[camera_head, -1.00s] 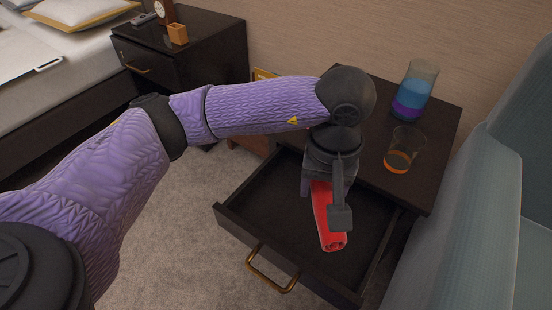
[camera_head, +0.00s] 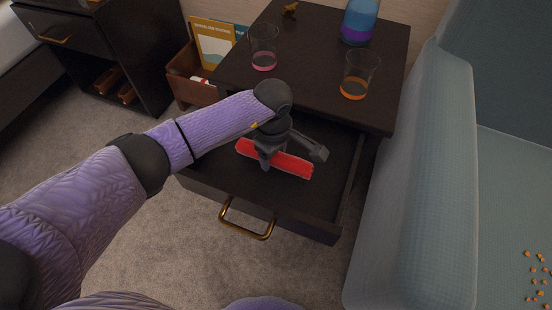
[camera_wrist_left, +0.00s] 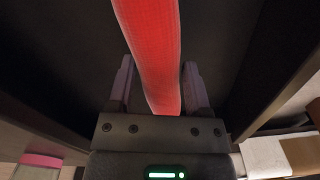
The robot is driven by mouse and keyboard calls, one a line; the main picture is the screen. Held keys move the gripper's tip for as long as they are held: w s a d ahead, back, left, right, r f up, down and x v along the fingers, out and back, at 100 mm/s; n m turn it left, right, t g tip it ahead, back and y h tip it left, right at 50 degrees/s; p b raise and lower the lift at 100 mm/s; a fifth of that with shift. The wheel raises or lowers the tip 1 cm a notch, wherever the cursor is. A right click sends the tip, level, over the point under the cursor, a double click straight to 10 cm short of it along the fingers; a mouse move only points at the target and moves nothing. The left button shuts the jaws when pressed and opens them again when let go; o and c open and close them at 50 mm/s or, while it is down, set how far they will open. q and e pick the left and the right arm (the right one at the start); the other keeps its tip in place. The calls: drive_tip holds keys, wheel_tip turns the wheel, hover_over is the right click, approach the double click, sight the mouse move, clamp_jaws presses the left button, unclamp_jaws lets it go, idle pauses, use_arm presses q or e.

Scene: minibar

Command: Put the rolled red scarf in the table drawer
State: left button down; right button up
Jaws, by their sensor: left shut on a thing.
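The rolled red scarf (camera_head: 290,163) is a red roll lying crosswise in my left gripper (camera_head: 268,160). The gripper is shut on it, over the open table drawer (camera_head: 215,183). In the left wrist view the scarf (camera_wrist_left: 152,45) runs between the two fingers (camera_wrist_left: 160,90), with the dark drawer interior around it. I cannot tell whether the scarf touches the drawer floor. The drawer is pulled out of the dark table, with a brass handle (camera_head: 247,220) on its front. My right gripper is out of view.
On the table top (camera_head: 300,60) stand a glass with pink liquid (camera_head: 263,48), a glass with orange liquid (camera_head: 358,75) and a blue and purple vessel (camera_head: 358,22). A blue-grey armchair (camera_head: 415,170) is close on the right. A magazine box (camera_head: 190,85) stands left of the table.

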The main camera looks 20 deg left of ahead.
use_arm(q)
wheel_tip(320, 180, down, 3)
drive_tip(key=shift+s+r+b, duration=0.1)
drive_tip(key=shift+r+b, duration=0.1)
drive_tip(key=shift+b, duration=0.3)
drive_tip(key=shift+r, duration=0.25)
drive_tip(key=shift+f, duration=0.1)
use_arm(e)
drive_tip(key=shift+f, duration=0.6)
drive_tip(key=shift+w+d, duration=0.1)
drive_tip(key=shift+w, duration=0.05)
use_arm(q)
unclamp_jaws()
wheel_tip(320, 180, up, 12)
drive_tip(key=p, duration=0.7)
drive_tip(key=shift+r+p, duration=0.2)
drive_tip(key=shift+p, duration=0.2)
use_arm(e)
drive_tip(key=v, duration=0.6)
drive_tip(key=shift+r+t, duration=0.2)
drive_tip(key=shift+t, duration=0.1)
use_arm(q)
drive_tip(key=shift+f, duration=0.1)
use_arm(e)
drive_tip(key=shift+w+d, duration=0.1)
